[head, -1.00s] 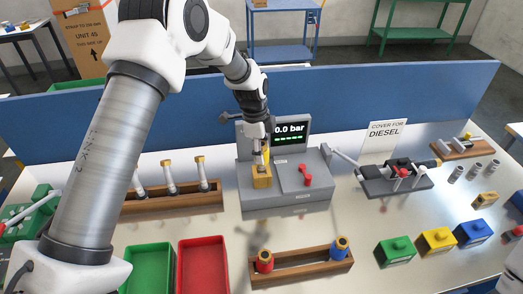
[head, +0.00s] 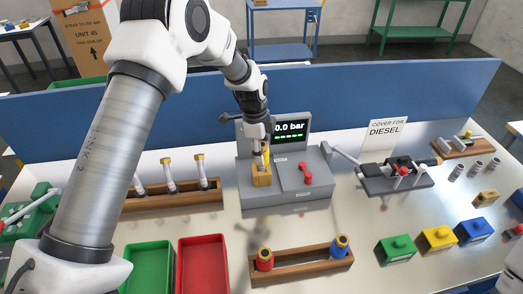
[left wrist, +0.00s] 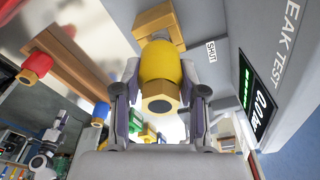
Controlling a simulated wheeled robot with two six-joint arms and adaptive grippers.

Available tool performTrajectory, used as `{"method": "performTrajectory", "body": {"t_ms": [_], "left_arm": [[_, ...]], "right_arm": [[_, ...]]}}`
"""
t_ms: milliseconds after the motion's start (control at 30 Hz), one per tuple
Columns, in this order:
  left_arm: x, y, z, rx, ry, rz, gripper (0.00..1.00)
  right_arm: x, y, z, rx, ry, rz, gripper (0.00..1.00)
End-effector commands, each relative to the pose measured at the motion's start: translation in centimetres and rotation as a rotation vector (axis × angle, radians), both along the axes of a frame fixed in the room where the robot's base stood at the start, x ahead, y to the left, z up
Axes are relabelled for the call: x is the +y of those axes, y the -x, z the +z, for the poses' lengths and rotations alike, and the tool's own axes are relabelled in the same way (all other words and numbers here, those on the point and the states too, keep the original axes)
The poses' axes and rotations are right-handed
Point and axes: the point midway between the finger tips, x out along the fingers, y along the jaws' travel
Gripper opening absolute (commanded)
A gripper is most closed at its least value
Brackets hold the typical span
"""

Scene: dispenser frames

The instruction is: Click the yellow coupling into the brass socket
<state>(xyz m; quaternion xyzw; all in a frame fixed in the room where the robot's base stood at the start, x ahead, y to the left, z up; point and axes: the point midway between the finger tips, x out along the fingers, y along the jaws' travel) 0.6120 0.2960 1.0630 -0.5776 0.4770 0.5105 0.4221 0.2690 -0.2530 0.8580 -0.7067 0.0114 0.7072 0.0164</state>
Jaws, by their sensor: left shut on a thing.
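The yellow coupling (head: 266,153) is held by my left gripper (head: 261,149), above the brass socket (head: 262,178) on the grey test stand. In the left wrist view, the gripper is shut on the coupling (left wrist: 160,66), with a finger on either side and its brass hex end facing the camera. The far end of the coupling meets or overlaps the brass socket block (left wrist: 158,22) there. I cannot tell how deep it sits, as the contact is hidden behind the coupling.
The stand's display (head: 290,129) reads 0.0 bar, beside a red lever (head: 305,174). A wooden rack (head: 300,262) with red and blue couplings stands in front. Red (head: 203,265) and green (head: 148,268) trays lie left. A blue panel (head: 380,95) closes the back.

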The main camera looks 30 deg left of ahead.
Motion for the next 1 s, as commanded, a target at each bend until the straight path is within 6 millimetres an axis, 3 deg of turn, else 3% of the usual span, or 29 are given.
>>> {"method": "performTrajectory", "body": {"t_ms": [1000], "left_arm": [[0.0,0.0,-2.3,-0.001,0.0,0.0,0.0]], "right_arm": [[0.0,0.0,-1.4,0.0,0.0,0.0,0.4]]}}
